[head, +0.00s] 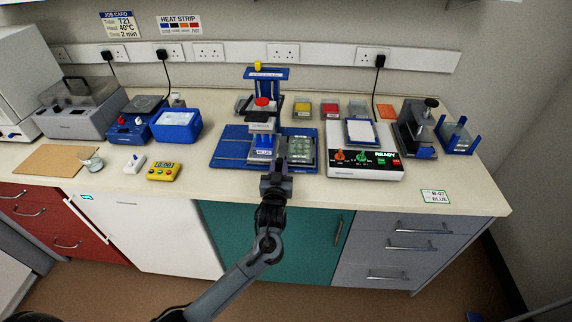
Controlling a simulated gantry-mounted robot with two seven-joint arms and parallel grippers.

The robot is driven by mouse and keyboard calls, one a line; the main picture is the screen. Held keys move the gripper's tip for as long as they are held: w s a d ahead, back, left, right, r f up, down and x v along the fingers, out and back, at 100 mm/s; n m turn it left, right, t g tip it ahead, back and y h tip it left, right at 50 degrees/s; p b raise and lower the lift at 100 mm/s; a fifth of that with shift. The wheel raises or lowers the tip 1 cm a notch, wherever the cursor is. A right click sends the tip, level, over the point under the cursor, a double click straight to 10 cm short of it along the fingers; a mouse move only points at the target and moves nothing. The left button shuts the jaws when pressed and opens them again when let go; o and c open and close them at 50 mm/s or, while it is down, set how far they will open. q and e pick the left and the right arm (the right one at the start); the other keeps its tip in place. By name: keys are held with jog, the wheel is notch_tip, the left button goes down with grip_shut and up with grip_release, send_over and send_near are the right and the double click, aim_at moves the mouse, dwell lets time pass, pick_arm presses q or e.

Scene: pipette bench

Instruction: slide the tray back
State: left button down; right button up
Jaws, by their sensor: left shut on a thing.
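A blue bench station (231,151) with a wide base and an upright frame stands at the middle of the bench. At its front right is a tray (303,169) bearing a clear plate with wells (301,149). A blue block marked BLUE (263,150) stands left of the plate, under a red knob (263,101). My left gripper (275,170) is at the station's front edge, shut on what looks like the front of the tray. The gripper hides the exact place of contact. My right gripper is not in view.
A white device reading READY (365,170) stands close on the right. Left are a blue box (176,125), a yellow timer (163,172) and a brown board (50,160). Small coloured boxes (302,109) stand behind.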

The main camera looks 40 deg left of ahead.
pick_arm(q)
jog(key=shift+w+d, duration=0.1)
jog(key=shift+d, duration=0.05)
jog(key=c, duration=1.1)
grip_release()
jog(key=shift+c, duration=0.2)
jog(key=shift+o, duration=0.9)
jog(key=shift+w+d, duration=0.1)
jog(key=shift+d, duration=0.05)
jog(key=p+v, duration=0.1)
jog(key=v, duration=1)
jog(key=shift+f, duration=0.1)
